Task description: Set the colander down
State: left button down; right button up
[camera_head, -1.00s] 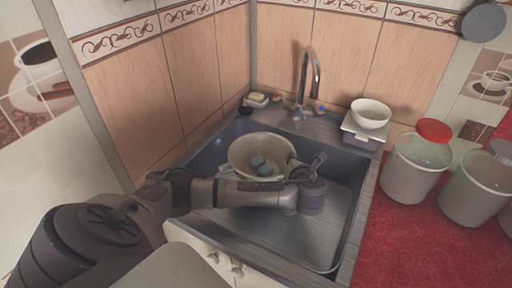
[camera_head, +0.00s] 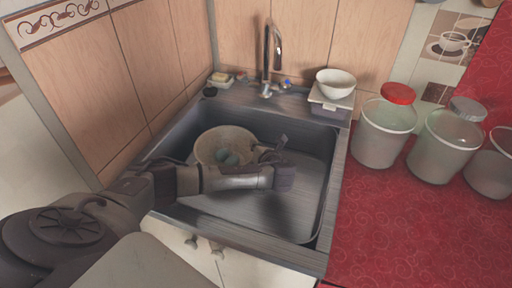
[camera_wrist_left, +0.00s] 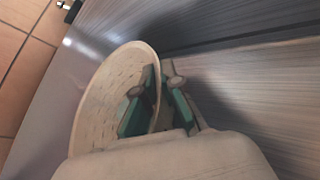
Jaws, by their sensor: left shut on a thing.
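The cream colander (camera_head: 208,146) is in the left part of the sink, its mouth facing up. My left gripper (camera_head: 254,153) is shut on its right rim, and my forearm crosses in front of its lower part. In the left wrist view, the colander (camera_wrist_left: 95,100) is seen with its holes, and the green-padded fingers (camera_wrist_left: 158,100) sit on both sides of its rim. Greenish shapes show inside the colander in the head view; I cannot tell if they are finger pads or separate things. Whether its base touches the sink floor is hidden. My right gripper is not in view.
The steel sink (camera_head: 300,205) has bare floor right of the colander. The tap (camera_head: 268,60) stands behind. A white bowl (camera_head: 335,82) rests on a box at the back right corner. Jars, one being a red-lidded jar (camera_head: 382,135), stand on the red oilcloth (camera_head: 400,230).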

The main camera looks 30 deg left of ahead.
pick_arm(q)
jog(key=shift+f, duration=0.25)
jog(key=c, duration=1.3)
grip_release()
jog(key=shift+r, duration=0.15)
jog(key=p+v, duration=0.1)
jog(key=v, duration=1.1)
jog(key=shift+d, duration=0.1)
